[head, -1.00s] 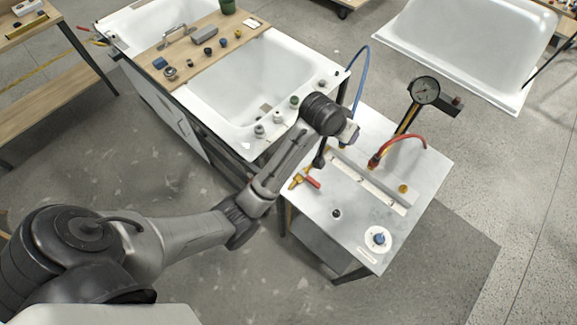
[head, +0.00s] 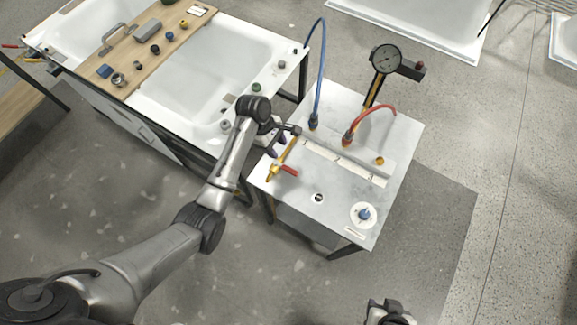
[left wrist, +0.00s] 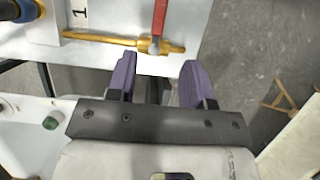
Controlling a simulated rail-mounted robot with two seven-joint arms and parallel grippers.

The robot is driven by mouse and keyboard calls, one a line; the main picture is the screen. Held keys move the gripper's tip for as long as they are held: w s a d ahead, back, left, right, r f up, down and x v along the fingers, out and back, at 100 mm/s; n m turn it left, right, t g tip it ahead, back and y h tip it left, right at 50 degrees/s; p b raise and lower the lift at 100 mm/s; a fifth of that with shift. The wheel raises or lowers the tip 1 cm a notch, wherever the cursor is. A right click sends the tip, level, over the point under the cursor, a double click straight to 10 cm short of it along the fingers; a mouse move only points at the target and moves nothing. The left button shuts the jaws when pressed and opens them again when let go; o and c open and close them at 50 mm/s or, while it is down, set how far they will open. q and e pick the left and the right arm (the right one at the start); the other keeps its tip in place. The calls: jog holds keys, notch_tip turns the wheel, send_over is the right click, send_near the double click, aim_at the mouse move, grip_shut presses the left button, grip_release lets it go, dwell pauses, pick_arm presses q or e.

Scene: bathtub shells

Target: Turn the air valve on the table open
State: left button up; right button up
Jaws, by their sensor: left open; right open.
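The air valve is a brass fitting (head: 271,174) with a red lever (head: 290,170), at the left edge of the metal-topped table (head: 330,210). In the left wrist view the brass body (left wrist: 125,41) lies across the top and the red lever (left wrist: 159,17) points up the picture. My left gripper (head: 279,143) is just behind the valve in the head view, its purple fingers (left wrist: 156,72) open with nothing between them. The lever lies beyond the fingertips, roughly in line with the gap. My right gripper (head: 389,312) shows partly at the bottom edge, away from the table.
A blue hose (head: 321,70), a red hose (head: 374,116) and a pressure gauge (head: 385,59) rise from the table's back. A blue knob on a white disc (head: 364,214) sits at the front. A bathtub shell (head: 195,85) with a plank of parts stands left.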

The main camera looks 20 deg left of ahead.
aim_at(290, 170)
pick_arm(q)
jog(key=b+x, duration=0.1)
jog(key=x, duration=1.1)
jog(key=shift+f, duration=0.15)
jog(key=shift+c, duration=0.4)
grip_shut()
